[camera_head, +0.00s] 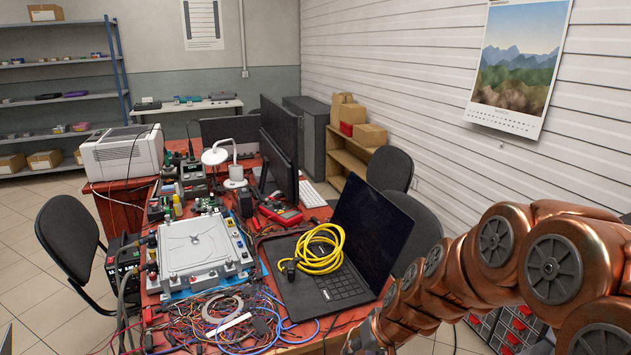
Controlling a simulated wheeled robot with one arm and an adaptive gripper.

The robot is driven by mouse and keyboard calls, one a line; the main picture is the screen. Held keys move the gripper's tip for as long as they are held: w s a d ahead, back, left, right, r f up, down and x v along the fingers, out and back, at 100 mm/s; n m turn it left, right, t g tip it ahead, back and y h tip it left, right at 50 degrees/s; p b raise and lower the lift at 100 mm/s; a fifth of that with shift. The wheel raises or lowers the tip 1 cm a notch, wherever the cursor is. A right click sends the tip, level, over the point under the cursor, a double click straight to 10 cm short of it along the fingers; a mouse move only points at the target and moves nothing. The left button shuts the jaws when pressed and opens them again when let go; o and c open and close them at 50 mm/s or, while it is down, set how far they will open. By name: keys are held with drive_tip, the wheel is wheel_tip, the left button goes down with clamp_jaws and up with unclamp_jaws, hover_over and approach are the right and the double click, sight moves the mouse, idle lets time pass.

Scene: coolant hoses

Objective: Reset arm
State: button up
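My copper-coloured arm reaches in from the right edge of the head view and bends down toward the table's front right corner. My gripper is not visible; the arm's far end runs out at the bottom of the picture. On the red table (130,192) a coiled yellow hose or cable (318,249) lies on the keyboard of an open black laptop (372,236). A white and grey box-like unit (196,245) sits to the left of the laptop. I cannot tell whether anything is held.
Tangled wires (205,325) cover the table's front. Black monitors (279,148), a white lamp (233,160) and a printer (122,152) stand farther back. Black chairs flank the table, one on the left (68,240). Red-fronted drawers (515,328) stand below my arm. Tiled floor shows at left.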

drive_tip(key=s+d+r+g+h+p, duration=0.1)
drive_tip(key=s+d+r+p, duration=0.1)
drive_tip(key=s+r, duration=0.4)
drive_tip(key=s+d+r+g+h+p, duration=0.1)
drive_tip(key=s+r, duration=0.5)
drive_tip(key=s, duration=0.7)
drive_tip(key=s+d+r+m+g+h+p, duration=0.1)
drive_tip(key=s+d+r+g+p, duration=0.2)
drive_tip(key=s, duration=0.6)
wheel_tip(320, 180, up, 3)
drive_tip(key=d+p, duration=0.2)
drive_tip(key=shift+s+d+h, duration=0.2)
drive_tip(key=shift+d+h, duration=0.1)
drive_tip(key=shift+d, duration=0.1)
